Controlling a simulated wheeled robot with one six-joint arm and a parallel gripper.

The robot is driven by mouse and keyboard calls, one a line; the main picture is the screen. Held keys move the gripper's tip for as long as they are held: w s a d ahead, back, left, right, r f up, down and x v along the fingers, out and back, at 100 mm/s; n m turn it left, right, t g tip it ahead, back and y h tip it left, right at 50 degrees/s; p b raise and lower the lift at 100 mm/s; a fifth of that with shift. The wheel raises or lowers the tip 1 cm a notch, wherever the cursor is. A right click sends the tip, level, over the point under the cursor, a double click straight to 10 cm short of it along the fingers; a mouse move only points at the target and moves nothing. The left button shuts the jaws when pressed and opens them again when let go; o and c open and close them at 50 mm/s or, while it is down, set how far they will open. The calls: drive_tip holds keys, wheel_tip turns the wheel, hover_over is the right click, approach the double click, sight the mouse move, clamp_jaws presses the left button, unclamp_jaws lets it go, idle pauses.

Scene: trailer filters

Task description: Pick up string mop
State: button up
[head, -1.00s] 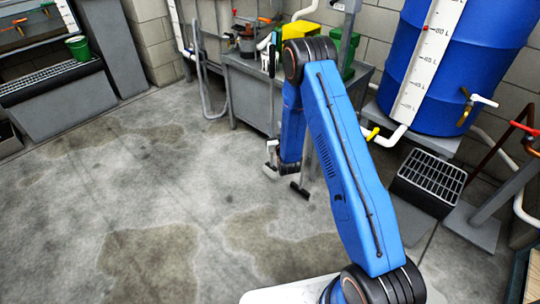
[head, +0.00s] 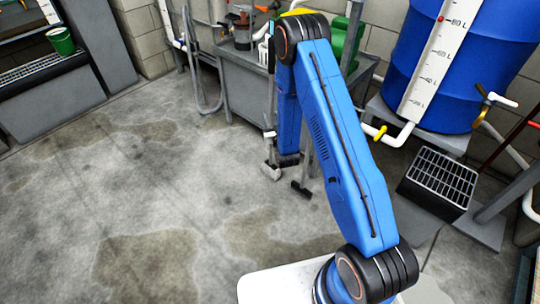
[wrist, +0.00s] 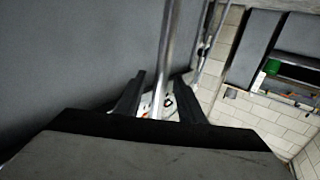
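My gripper (wrist: 160,78) is open in the wrist view, its two dark fingers apart. A slim grey pole (wrist: 168,38) runs between the fingers, with gaps showing on both sides. I cannot tell whether this pole belongs to the string mop. No mop strings can be made out, and the upper handles are partly behind my arm.
The grey bench (head: 240,92) stands close behind my arm. A blue barrel (head: 455,60) is at the right, with a black grated box (head: 442,180) below it. A green bucket (head: 61,41) sits on the left counter. The floor at left is clear.

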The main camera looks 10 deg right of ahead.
clamp_jaws()
idle(1.4)
